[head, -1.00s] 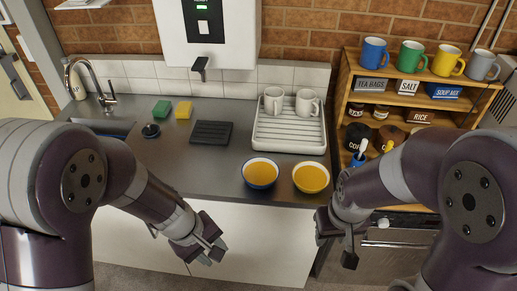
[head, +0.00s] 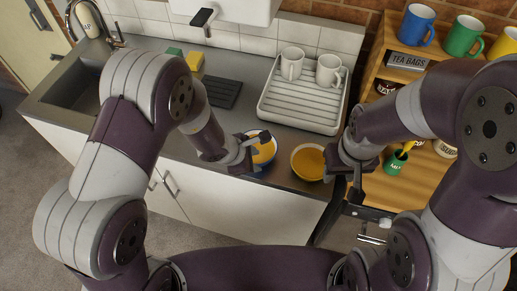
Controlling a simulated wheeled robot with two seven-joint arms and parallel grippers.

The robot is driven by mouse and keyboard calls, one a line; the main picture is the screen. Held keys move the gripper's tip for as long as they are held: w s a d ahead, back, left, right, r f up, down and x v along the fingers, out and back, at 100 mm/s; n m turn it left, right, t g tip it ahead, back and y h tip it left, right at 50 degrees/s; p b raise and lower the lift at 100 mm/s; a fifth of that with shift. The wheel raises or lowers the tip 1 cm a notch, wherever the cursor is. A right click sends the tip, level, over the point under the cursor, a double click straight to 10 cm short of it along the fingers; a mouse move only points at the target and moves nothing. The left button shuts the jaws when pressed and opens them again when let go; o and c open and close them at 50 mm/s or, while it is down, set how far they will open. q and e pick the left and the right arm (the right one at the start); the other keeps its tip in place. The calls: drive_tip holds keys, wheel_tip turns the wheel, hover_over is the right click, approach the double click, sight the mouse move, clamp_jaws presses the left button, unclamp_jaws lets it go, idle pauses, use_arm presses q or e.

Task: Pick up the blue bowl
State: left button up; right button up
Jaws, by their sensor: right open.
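The blue bowl (head: 265,154), filled with something orange-yellow, stands on the counter near its front edge. My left gripper (head: 250,148) is at the bowl's left side, its fingers covering part of the left rim. Whether the fingers are closed on the rim or only around it cannot be told. My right gripper (head: 346,178) is open and empty, to the right of the yellow bowl and by the counter's front right corner.
A yellow bowl (head: 308,163) with similar contents stands just right of the blue one. Behind are a white drying rack (head: 299,117) with two white mugs (head: 291,62), and a dark ridged mat (head: 224,94). A wooden shelf (head: 375,70) with colored mugs stands at right.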

sight(267, 151)
use_arm(q)
drive_tip(key=x, duration=0.3)
drive_tip(key=shift+s+a+f+p, duration=0.1)
drive_tip(key=shift+s+f+p, duration=0.1)
drive_tip(key=shift+f+p, duration=0.15)
drive_tip(key=shift+w+f, duration=0.1)
drive_tip(key=shift+w, duration=0.05)
clamp_jaws()
idle(0.9)
